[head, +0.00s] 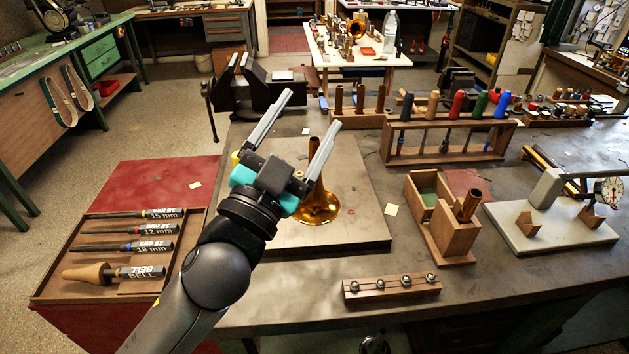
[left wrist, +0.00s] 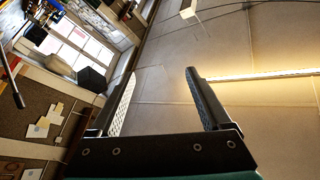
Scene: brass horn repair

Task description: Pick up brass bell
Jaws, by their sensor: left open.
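The brass bell (head: 319,207) stands flare-down on a grey-brown board (head: 365,222) on the workbench, its narrow tube pointing up. My left arm and gripper cover part of it in the head view. My left gripper (head: 307,119) is open and empty, raised above the board with its fingers pointing up and to the right. In the left wrist view my left gripper (left wrist: 158,95) shows its two fingers spread, with only ceiling, windows and wall behind them. The bell does not show in that view. My right gripper is in neither view.
A tray of labelled mandrels (head: 125,282) lies left of the board. A wooden box (head: 442,236) holding a brass tube, a ball rack (head: 391,289), a tool rack with coloured handles (head: 446,140) and a gauge stand (head: 550,228) stand to the right. A vise (head: 262,88) stands behind.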

